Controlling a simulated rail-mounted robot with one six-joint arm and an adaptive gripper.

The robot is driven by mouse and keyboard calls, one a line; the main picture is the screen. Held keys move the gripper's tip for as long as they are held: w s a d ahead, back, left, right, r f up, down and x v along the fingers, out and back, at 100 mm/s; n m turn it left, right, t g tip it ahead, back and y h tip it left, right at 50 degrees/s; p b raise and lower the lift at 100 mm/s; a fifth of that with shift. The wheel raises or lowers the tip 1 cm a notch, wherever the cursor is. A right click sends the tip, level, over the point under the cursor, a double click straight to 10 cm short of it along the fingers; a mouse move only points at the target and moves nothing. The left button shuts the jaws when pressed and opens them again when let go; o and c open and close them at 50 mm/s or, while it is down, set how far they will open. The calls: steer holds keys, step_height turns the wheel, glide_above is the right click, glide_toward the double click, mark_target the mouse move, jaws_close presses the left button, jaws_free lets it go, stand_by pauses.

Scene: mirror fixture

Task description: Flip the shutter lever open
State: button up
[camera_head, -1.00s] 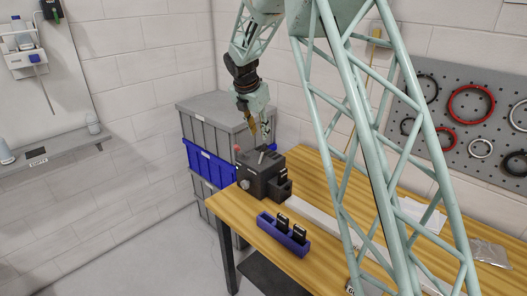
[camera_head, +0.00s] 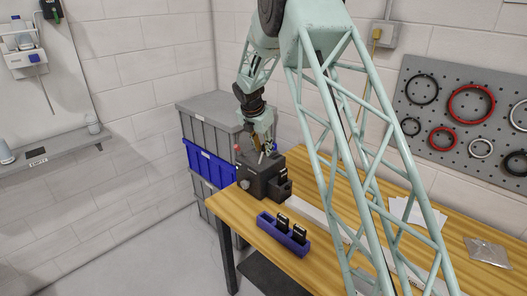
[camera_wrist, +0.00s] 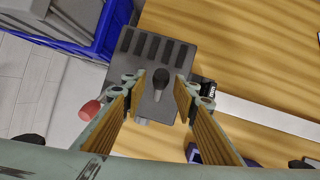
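A dark fixture box (camera_head: 255,183) stands on the near left end of the wooden bench. In the wrist view the box (camera_wrist: 190,55) has several slots in its top. A short dark lever with a grey stem (camera_wrist: 160,78) rises from the top, and a red-tipped handle (camera_wrist: 89,110) sticks out at the box's left side. I cannot tell for certain which is the shutter lever. My gripper (camera_wrist: 159,90) is open above the box, its wooden-faced fingers on either side of the dark lever with gaps. In the head view my gripper (camera_head: 265,147) is just above the box top.
A blue holder (camera_head: 284,235) with black pieces stands in front of the box. A pale strip (camera_head: 308,208) runs along the bench (camera_head: 268,243). Grey and blue crates (camera_head: 205,125) stand behind to the left. A pegboard (camera_head: 450,110) with rings hangs at right.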

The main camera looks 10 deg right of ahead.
steer(key=shift+x, duration=0.9)
steer(key=shift+c, duration=0.6)
jaws_close()
